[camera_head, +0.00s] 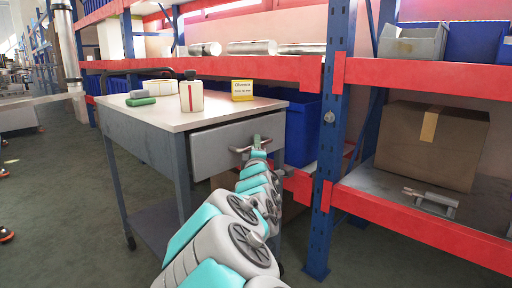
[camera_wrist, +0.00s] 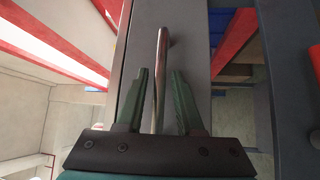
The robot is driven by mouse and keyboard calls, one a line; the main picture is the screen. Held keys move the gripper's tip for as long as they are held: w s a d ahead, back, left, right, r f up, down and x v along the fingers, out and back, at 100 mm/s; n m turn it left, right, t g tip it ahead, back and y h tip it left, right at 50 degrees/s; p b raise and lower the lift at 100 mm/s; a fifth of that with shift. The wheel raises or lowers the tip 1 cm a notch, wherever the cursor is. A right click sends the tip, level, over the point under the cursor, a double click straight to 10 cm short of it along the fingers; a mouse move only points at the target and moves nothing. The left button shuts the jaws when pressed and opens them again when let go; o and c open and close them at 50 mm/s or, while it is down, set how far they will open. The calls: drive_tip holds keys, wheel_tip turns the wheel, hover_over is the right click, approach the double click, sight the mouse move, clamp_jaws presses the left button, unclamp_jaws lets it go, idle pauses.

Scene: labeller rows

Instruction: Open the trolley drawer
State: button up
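The trolley (camera_head: 150,115) has a pale top and grey legs. Its grey drawer (camera_head: 215,150) is under the top at the near end, with its front flush or nearly flush; a small gap cannot be told. The metal handle (camera_head: 238,150) is on the drawer front. In the wrist view the handle (camera_wrist: 162,60) is a bar running between the two green fingers of my gripper (camera_wrist: 160,90). The fingers are apart, with visible space on the right of the bar and less on the left. In the head view my gripper (camera_head: 258,146) is at the handle, partly hidden by my arm.
A blue rack upright (camera_head: 326,130) and red shelf beams (camera_head: 430,75) stand close on the right. A cardboard box (camera_head: 430,150) is on the lower shelf. Floor is clear at left.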

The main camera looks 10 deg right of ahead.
clamp_jaws()
idle(1.1)
